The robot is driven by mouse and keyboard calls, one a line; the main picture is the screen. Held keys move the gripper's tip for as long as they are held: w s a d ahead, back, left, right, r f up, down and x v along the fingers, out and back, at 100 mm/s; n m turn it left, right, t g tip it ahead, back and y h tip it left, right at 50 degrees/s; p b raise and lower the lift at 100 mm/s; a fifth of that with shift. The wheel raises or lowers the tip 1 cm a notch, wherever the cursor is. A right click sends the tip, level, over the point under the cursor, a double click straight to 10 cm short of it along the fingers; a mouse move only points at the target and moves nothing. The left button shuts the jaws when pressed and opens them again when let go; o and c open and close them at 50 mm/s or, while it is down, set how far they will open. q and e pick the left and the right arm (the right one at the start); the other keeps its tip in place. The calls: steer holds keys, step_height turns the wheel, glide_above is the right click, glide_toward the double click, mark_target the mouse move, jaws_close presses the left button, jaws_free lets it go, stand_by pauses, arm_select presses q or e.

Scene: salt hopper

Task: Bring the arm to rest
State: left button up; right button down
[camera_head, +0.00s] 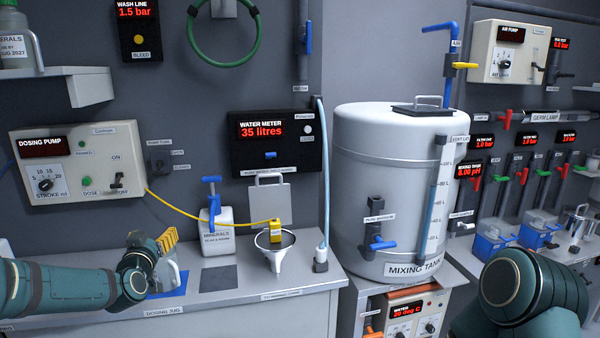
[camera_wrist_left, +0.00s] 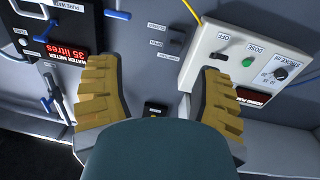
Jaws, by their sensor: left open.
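My left gripper (camera_head: 166,241), with yellow ribbed finger pads, is over the left counter, in front of the dosing pump. In the left wrist view its two fingers (camera_wrist_left: 160,95) are spread wide with nothing between them. A small pale jug (camera_head: 172,270) stands at the blue mat (camera_head: 180,284) just by the gripper, partly hidden by it; I cannot tell the exact gap. My right arm (camera_head: 520,290) shows only as rounded links at the lower right, and its gripper is out of view.
The dosing pump (camera_head: 80,163) is on the wall. The mixing tank (camera_head: 385,185) stands to the right.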

arm_select(q)
steer(key=d+f+g+h, duration=0.3)
steer(key=d+f, duration=0.3)
steer(key=f, duration=0.5)
steer(key=s+d+f+g+h, duration=0.1)
steer(key=s+d+f+g, duration=0.2)
steer(key=s+d+f, duration=0.4)
steer(key=s+d+f+g+h, duration=0.2)
steer(key=s+d+f+g, duration=0.15)
steer(key=d+f, duration=0.4)
steer(key=s+d+f+g, duration=0.2)
steer(key=s+f, duration=0.3)
steer(key=s, duration=0.6)
steer(key=s+d+f+g, duration=0.3)
steer(key=s+f, duration=0.3)
steer(key=s, duration=0.5)
steer(key=shift+d+m+g+h, duration=0.3)
steer(key=shift+g, duration=0.45)
steer(key=shift+f, duration=0.1)
